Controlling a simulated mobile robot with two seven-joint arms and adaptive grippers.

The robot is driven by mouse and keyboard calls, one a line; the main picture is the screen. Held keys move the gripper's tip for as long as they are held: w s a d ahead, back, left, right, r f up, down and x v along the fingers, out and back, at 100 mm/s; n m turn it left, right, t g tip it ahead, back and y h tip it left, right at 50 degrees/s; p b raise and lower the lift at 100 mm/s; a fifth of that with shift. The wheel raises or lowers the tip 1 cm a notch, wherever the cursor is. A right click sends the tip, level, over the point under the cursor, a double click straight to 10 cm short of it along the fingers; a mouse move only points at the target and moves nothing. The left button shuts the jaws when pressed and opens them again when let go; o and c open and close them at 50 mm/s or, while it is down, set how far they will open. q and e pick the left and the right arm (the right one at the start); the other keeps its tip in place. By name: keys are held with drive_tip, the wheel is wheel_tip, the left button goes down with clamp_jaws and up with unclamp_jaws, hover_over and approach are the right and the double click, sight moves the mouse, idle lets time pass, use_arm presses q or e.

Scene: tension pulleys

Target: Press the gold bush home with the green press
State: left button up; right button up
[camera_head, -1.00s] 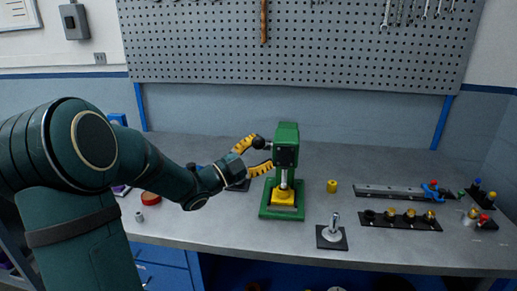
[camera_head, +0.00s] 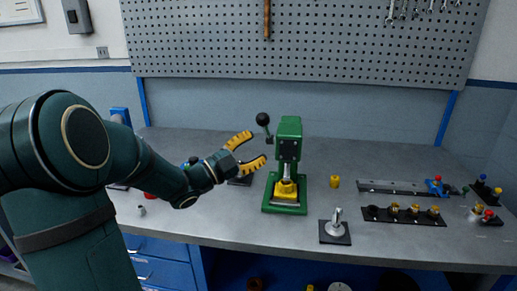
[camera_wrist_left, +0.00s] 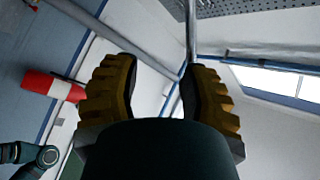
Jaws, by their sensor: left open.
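The green press (camera_head: 289,150) stands upright on the bench. Its lever, ending in a black ball (camera_head: 263,119), points up and left. Its ram (camera_head: 287,172) reaches down to a yellow piece (camera_head: 286,189) on the press base. I cannot tell whether the gold bush is in that piece or how deep it sits. My left gripper (camera_head: 255,148) is open and empty, left of the press and below the ball, apart from both. Its spread yellow fingers also show in the left wrist view (camera_wrist_left: 157,92). My right gripper is not in view.
A yellow cylinder (camera_head: 334,181) stands right of the press. A metal part on a black plate (camera_head: 336,229) is in front. A black strip (camera_head: 376,214) with several gold pieces and a grey rail (camera_head: 395,187) lie to the right. The bench between press and pegboard (camera_head: 300,40) is clear.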

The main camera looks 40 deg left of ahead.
use_arm(q)
drive_tip(key=r+b+v, duration=0.1)
drive_tip(key=b+v, duration=0.1)
drive_tip(key=v, duration=1.1)
drive_tip(key=shift+d+b, duration=0.15)
drive_tip(key=shift+b, duration=0.15)
idle(0.6)
drive_tip(key=shift+s, duration=0.1)
idle(0.4)
drive_tip(key=v, duration=1.2)
drive_tip(key=shift+f, duration=0.15)
